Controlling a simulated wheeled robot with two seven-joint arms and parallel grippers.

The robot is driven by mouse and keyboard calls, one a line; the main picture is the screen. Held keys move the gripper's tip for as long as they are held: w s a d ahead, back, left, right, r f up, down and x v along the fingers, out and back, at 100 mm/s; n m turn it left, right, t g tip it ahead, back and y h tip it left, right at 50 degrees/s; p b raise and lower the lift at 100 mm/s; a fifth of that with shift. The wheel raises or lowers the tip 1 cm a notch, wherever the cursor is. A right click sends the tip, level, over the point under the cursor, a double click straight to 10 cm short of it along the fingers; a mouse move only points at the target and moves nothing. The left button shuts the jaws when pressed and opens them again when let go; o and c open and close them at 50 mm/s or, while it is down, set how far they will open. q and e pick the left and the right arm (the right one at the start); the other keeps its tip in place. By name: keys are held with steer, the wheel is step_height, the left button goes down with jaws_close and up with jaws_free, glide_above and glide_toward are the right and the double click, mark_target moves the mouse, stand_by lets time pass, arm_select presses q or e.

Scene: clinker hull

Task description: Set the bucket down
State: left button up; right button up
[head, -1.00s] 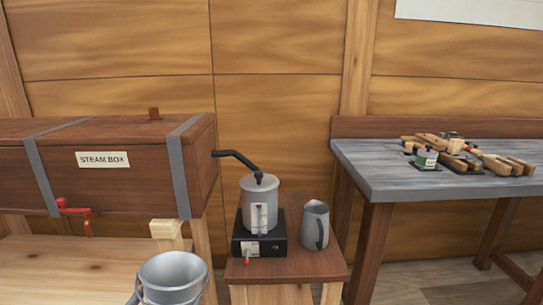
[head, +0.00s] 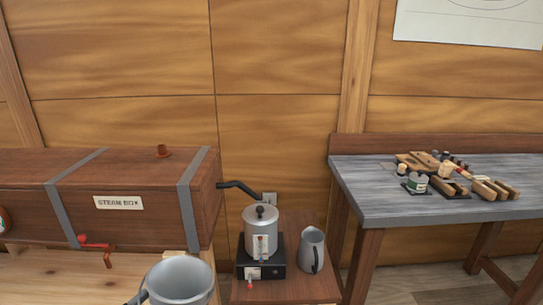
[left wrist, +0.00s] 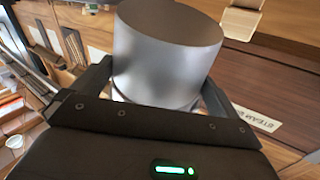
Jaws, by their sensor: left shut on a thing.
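The grey metal bucket (head: 181,284) is at the bottom edge of the head view, its open rim facing up and its lower part cut off. In the left wrist view the bucket (left wrist: 165,50) fills the upper middle, between the two dark fingers of my left gripper (left wrist: 157,80). The fingers are shut on its sides. What is under the bucket is hidden, so I cannot tell whether it touches anything. My right gripper is in neither view.
A wooden steam box (head: 130,205) stands left, behind the bucket. A small table (head: 300,288) right of the bucket holds a kettle (head: 261,236) on a black burner and a grey jug (head: 312,250). A grey-topped workbench (head: 390,205) with tools stands further right.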

mark_target(178, 267)
arm_select(q)
steer(key=shift+w+r+n+t+y, duration=0.3)
steer(key=shift+r+n+y, duration=0.1)
steer(key=shift+y, duration=0.2)
steer(key=n+y, duration=0.1)
steer(key=w+r+n+t+y, duration=0.1)
steer(key=y, duration=0.1)
steer(key=shift+w+r, duration=0.15)
steer(key=shift+r, duration=0.15)
steer(key=y, duration=0.1)
steer(key=n+y, duration=0.1)
steer(key=n, duration=0.1)
steer(key=shift+w+r+t+y, duration=0.3)
steer(key=shift+w+y, duration=0.05)
steer(key=shift+y, duration=0.05)
steer(key=shift+w+n+y, duration=0.1)
steer(key=shift+n+y, duration=0.4)
steer(key=shift+y, duration=0.4)
